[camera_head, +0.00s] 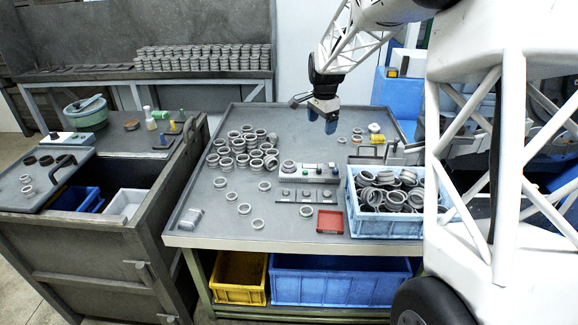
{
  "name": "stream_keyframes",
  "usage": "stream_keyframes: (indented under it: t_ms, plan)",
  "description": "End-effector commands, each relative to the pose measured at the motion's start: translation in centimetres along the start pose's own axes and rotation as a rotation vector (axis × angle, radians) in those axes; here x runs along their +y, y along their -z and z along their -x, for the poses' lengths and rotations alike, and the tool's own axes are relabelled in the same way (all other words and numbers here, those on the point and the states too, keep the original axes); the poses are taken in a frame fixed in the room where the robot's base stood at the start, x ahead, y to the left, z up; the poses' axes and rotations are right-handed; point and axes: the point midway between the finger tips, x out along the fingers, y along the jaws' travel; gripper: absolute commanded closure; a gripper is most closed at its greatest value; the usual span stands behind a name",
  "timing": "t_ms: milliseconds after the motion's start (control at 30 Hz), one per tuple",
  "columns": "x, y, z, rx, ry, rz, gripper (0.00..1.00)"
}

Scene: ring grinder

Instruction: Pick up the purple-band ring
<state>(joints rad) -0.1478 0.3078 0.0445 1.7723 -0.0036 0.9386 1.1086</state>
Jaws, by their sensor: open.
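Many grey metal rings lie on the grey worktable (215,235); a pile of rings (240,147) sits at its left back. Single rings, such as one at the front (258,224), lie apart. No purple band can be made out at this size, so I cannot tell which ring carries it. My gripper (322,119) hangs above the back middle of the table, pointing down, with blue fingertips. It is open with nothing visible between the fingers, right of the pile and apart from it.
A control panel with buttons (306,194) stands mid-table. A red tray (330,221) lies near the front edge. A blue crate (386,228) full of rings stands at right, near my body. Small items, including a yellow block (377,139), lie at back right. The left front tabletop is mostly clear.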

Motion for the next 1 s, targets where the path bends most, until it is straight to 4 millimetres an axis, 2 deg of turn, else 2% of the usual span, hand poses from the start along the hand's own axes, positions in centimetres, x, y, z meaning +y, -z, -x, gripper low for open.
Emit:
stream_keyframes:
  t_ms: [100, 400, 1000]
  plan:
    - [-2.5, 0.5, -2.2, -0.005, -0.009, -0.043, 0.15]
    - [-8.3, 1.2, -7.6, -0.013, -0.026, -0.162, 0.15]
    - [-18.4, 1.4, -20.3, -0.021, -0.064, -0.396, 0.15]
